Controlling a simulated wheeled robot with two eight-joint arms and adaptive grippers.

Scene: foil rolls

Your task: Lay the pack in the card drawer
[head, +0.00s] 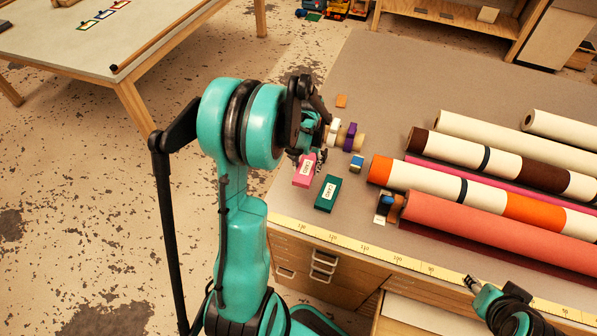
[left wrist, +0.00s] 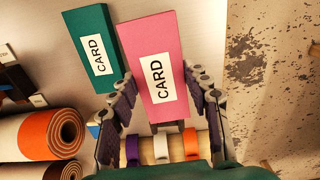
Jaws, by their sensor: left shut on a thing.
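The pink pack (head: 304,175) with a white CARD label is at the left end of the table. My left gripper (head: 311,155) is shut on it; in the left wrist view the pink pack (left wrist: 158,75) sits between the two fingers. A green pack (head: 326,194), also labelled CARD, lies beside it, apart from the gripper; it shows in the left wrist view (left wrist: 94,55) too. A drawer (head: 405,313) stands open below the table's front edge, partly cut off by the frame; I see no label on it. My right gripper (head: 470,284) is at the lower right; its fingers are too small to judge.
Several long rolls (head: 480,225) cover the right of the table (head: 350,85). A tape holder (head: 345,138) with coloured rings stands near my left gripper. A yellow measuring strip (head: 350,243) runs along the front edge. Closed drawers with handles (head: 324,262) are below.

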